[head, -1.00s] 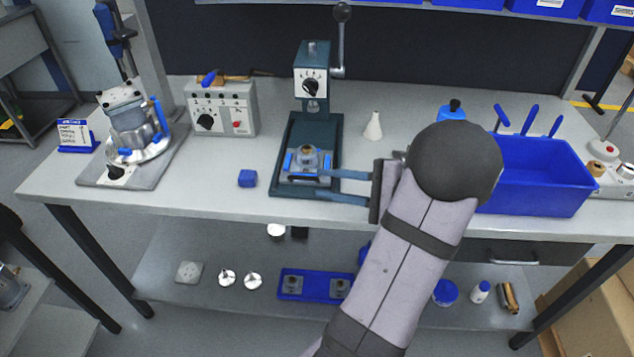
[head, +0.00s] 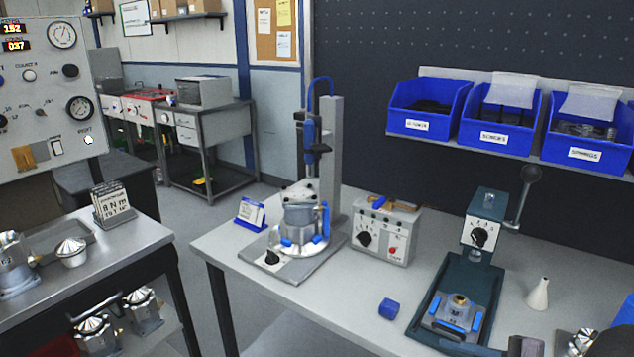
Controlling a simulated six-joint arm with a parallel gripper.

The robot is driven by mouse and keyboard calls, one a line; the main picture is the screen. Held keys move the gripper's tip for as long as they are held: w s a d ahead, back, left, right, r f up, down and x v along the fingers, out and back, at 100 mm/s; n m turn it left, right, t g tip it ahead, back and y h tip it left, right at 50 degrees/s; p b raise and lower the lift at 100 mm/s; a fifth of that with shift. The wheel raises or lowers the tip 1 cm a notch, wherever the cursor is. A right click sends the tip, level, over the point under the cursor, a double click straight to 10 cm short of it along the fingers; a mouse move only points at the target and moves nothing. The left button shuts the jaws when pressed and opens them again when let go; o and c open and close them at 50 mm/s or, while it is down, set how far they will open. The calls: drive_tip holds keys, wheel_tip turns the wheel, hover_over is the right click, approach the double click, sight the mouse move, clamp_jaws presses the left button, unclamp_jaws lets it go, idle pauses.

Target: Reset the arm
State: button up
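Only a small part of my gripper (head: 522,346) shows, a dark block at the bottom edge right of centre. It is beside the front right of a dark teal arbor press (head: 484,240). Its fingers are mostly cut off by the frame edge, so their opening is not clear. A machined grey housing with blue clamps (head: 453,311) sits on the press base. Most of my arm is outside the view.
Blue bins (head: 428,107) hang behind. A side bench (head: 130,236) stands left.

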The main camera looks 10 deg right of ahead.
drive_tip(key=s+a+n+g+h+p, duration=0.4)
drive_tip(key=a+n+g+p, duration=0.1)
drive_tip(key=a+n, duration=0.3)
drive_tip(key=s+a+n+g+h+p, duration=0.4)
drive_tip(key=a+n+g+p, duration=0.1)
drive_tip(key=a+n, duration=0.4)
drive_tip(key=shift+a+n+g, duration=0.3)
drive_tip(key=shift+a+g, duration=0.2)
drive_tip(key=shift+a, duration=0.65)
drive_tip(key=shift+f, duration=0.1)
wheel_tip(320, 180, down, 31)
drive_tip(key=b, duration=3.1)
drive_tip(key=shift+f, duration=0.15)
